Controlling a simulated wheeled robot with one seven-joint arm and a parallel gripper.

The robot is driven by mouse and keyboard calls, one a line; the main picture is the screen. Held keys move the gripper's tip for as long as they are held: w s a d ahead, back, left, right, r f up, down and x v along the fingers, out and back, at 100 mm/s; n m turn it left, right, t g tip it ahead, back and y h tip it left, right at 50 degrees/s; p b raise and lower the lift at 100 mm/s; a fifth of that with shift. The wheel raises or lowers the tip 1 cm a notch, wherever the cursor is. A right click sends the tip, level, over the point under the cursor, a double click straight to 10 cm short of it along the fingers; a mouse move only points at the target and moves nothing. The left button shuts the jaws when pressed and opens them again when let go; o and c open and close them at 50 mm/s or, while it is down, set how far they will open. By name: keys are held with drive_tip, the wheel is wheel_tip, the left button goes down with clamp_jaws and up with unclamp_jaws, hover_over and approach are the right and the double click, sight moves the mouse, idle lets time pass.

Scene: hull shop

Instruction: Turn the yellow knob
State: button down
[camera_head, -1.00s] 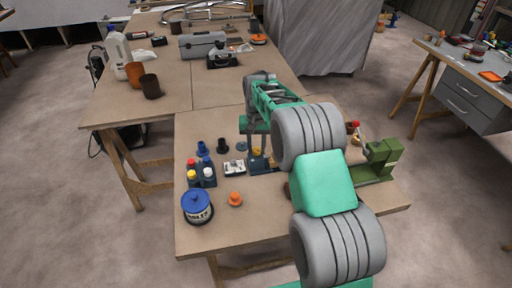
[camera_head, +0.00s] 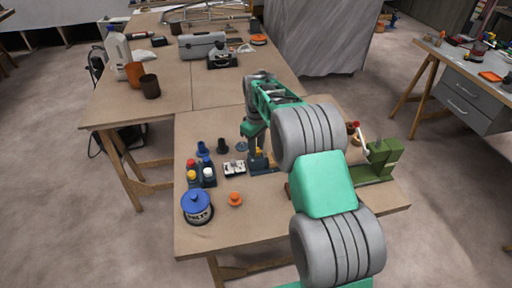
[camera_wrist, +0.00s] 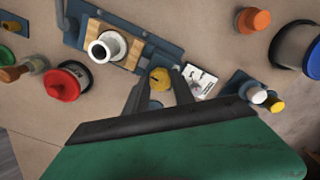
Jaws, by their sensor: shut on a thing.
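The yellow knob (camera_wrist: 160,78) is round and sits between my gripper's fingertips (camera_wrist: 157,82) in the wrist view. A dark mark shows on its top. My gripper is shut on it, one finger on each side. In the head view the knob (camera_head: 259,151) shows as a small yellow-orange spot on a blue-grey fixture (camera_head: 259,163) on the near table. My gripper (camera_head: 254,146) comes down onto it from above, its fingertips too small there to make out clearly.
A white-faced box (camera_wrist: 200,81) lies close to the right finger. A bottle carrier (camera_wrist: 240,84), an orange knobbed piece (camera_head: 235,199) and a blue-lidded tin (camera_head: 197,208) are near. A clamp with a white tube (camera_wrist: 105,46) and a red-lidded jar (camera_wrist: 68,82) stand left in the wrist view.

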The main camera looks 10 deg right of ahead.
drive_tip(key=shift+n, duration=0.5)
drive_tip(key=c, duration=1.1)
unclamp_jaws()
drive_tip(key=shift+o, duration=0.2)
drive_tip(key=shift+r, duration=0.1)
wheel_tip(320, 180, up, 8)
drive_tip(key=shift+f+b, duration=0.15)
drive_tip(key=shift+b, duration=0.25)
